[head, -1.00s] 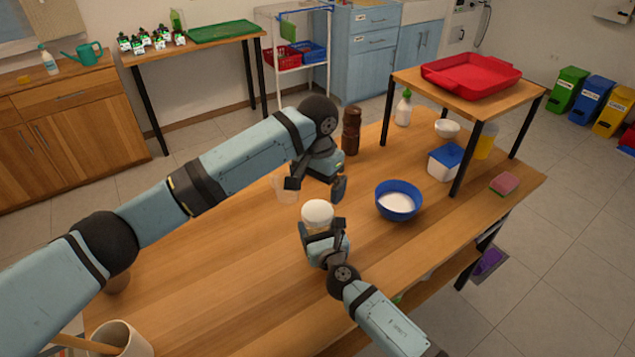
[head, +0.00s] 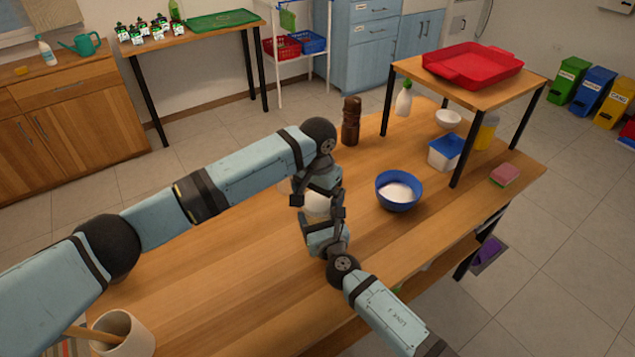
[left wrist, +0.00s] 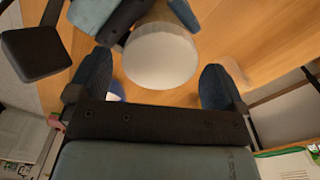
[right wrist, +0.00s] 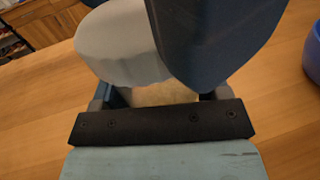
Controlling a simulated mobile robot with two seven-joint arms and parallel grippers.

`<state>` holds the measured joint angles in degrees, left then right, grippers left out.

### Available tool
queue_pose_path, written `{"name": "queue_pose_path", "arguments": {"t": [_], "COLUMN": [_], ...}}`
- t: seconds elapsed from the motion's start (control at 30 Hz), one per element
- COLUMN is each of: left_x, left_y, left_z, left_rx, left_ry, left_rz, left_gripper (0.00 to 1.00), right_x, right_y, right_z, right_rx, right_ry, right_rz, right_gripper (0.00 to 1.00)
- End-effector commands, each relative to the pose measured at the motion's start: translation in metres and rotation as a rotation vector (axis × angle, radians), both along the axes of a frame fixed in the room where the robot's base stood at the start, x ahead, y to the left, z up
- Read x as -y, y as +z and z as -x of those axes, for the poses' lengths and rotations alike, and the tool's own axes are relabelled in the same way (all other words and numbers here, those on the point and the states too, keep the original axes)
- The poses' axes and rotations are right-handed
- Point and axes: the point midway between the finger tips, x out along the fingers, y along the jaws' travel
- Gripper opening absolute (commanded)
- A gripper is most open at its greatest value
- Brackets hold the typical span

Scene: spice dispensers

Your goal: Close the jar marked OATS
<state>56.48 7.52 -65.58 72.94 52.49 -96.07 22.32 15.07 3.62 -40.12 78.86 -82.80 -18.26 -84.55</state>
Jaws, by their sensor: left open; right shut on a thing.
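A jar with a white round top (head: 317,205) stands upright on the table, its body mostly hidden by my grippers. No label is readable. My right gripper (head: 323,222) is shut on the jar's body from the front. My left gripper (head: 322,190) is open and points down just above the jar. In the left wrist view the white top (left wrist: 160,55) lies between the two spread fingers. The white top also shows in the right wrist view (right wrist: 118,42), beside a dark blue finger. I cannot tell whether the lid sits fully seated.
A blue bowl (head: 398,191) with white contents stands right of the jar. A brown grinder (head: 351,122) stands behind. A small shelf with a red tray (head: 472,65) is at the right rear. A crock (head: 122,335) is at the front left. The table's left middle is clear.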

Motion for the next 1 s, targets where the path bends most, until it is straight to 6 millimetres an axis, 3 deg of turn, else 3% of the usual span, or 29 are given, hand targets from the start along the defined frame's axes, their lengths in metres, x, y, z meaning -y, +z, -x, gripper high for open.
{"name": "queue_pose_path", "arguments": {"t": [0.13, 0.43, 0.67, 0.97, 1.0], "left_x": [-0.0001, 0.0001, 0.0002, 0.0002, 0.0002], "left_y": [-0.0102, -0.0121, -0.0119, -0.0119, -0.0119], "left_z": [0.0001, 0.0002, 0.0002, 0.0004, 0.0004], "left_rx": [-0.001, 0.0, 0.0, -0.001, -0.001], "left_ry": [0.0, -0.001, -0.001, -0.009, -0.009], "left_rz": [-0.001, 0.0, 0.0, 0.001, 0.001], "left_gripper": [0.97, 0.97, 0.48, 0.48, 0.85], "right_x": [0.0, -0.0001, -0.0001, -0.0001, -0.0001], "right_y": [0.0, -0.0001, -0.0001, -0.0001, -0.0001], "right_z": [0.0, 0.0, 0.0, 0.0, 0.0], "right_rx": [0.0, 0.0, 0.0, 0.0, 0.0], "right_ry": [0.0, 0.0, 0.0, 0.0, 0.0], "right_rz": [0.0, 0.0, 0.0, 0.0, 0.0], "right_gripper": [0.03, 0.03, 0.03, 0.03, 0.03]}}
